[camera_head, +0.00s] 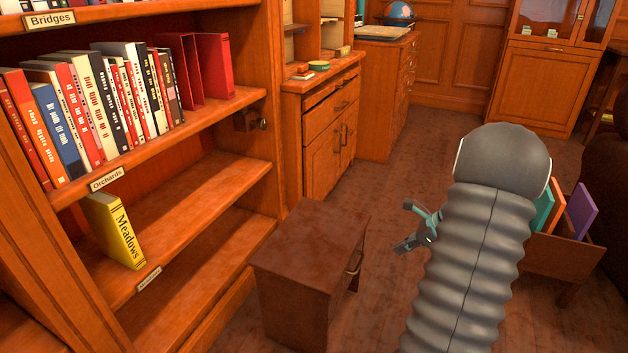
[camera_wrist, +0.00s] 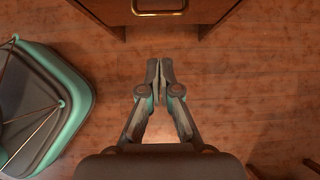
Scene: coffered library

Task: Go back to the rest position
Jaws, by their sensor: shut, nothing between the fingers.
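My gripper (camera_head: 421,229) shows in the head view beside my large grey ribbed arm cover, over the floor to the right of a small brown cabinet. In the wrist view my gripper (camera_wrist: 160,68) points at the bare wooden floor, with its two fingers together and nothing between them. The small cabinet (camera_head: 307,245) stands in front of the bookcase. Its front edge and brass handle (camera_wrist: 158,11) show at the top of the wrist view. The gripper is apart from the cabinet.
A bookcase (camera_head: 170,135) on the left holds several books; a yellow "Meadows" book (camera_head: 117,232) stands alone on a lower shelf. A wooden bin (camera_head: 562,254) with coloured folders stands at right. Part of my base shows at left in the wrist view. Floor (camera_head: 410,175) behind is clear.

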